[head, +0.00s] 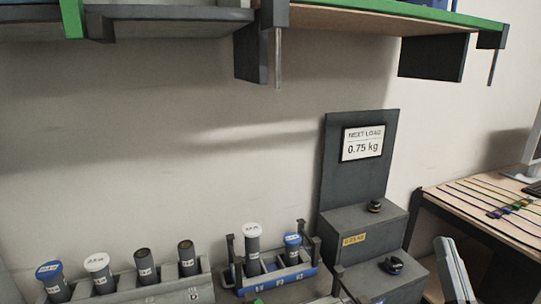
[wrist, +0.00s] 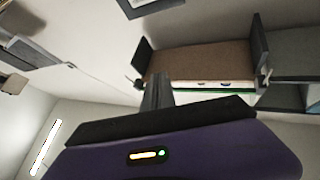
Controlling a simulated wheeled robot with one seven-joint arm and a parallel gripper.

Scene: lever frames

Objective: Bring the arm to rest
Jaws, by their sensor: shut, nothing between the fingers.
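In the wrist view my gripper (wrist: 157,90) stands up from a purple housing with a dark bar and a small lit indicator. Its fingers are together with nothing between them. It points up toward the underside of a shelf (wrist: 200,62), and no object is near the fingertips. In the head view I cannot make out the gripper. A pale grey slanted piece (head: 452,272) shows at the lower right, and I cannot tell whether it is part of my arm.
A rack (head: 150,291) with several capped cylinders stands lower left. A blue-grey frame (head: 275,282) holds two cylinders. Right of it is a stepped grey block (head: 362,222) with black knobs and a "0.75 kg" sign (head: 362,143). A wooden desk (head: 480,212) is at right; shelves (head: 395,22) hang above.

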